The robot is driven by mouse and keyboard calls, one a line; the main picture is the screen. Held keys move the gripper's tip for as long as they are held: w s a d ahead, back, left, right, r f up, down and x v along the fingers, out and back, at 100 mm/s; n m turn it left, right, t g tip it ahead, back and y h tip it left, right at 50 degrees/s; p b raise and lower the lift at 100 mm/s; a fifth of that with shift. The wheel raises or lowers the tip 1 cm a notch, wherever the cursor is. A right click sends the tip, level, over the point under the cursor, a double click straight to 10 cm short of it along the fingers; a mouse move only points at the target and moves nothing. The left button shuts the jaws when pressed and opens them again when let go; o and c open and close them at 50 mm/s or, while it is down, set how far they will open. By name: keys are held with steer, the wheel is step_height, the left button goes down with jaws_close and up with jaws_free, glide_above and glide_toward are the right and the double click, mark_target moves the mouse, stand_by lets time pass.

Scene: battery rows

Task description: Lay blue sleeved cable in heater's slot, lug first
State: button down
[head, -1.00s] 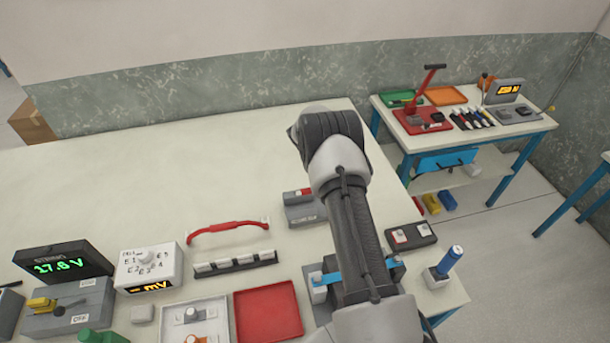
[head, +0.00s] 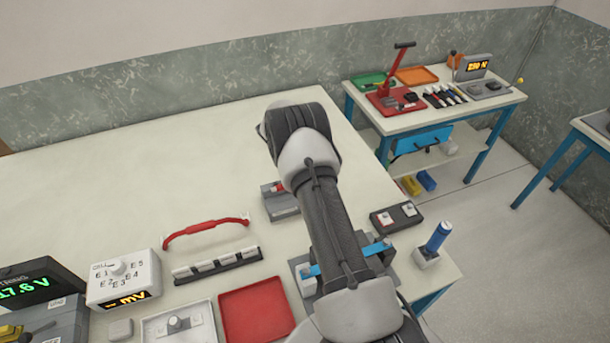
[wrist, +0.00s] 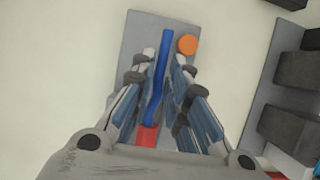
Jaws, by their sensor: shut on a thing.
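My gripper (wrist: 165,58) points down over a grey block (wrist: 138,30) in the wrist view. A long blue sleeved cable (wrist: 164,55) runs between the fingers, and my gripper is shut on it. The cable has a slight bend and its far end lies over the block. A red part (wrist: 147,136) shows near the palm; I cannot tell whether it belongs to the cable or the block. An orange round knob (wrist: 187,44) is on the block, right of the cable. The block looks like the heater. Its slot and the lug are not clear. In the head view my arm hides the gripper.
A grey plate with dark blocks (wrist: 290,80) stands right of the gripper. In the head view, a grey unit with red (head: 281,201) stands left of my arm. A red handle-like bar (head: 206,232), red tray (head: 256,312) and blue cylinder (head: 438,236) stand nearby. The table's far left is clear.

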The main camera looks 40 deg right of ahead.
steer(key=shift+f+b, duration=1.35)
steer(key=shift+f, duration=1.65)
steer(key=c, duration=1.5)
jaws_free()
steer(key=v, duration=1.2)
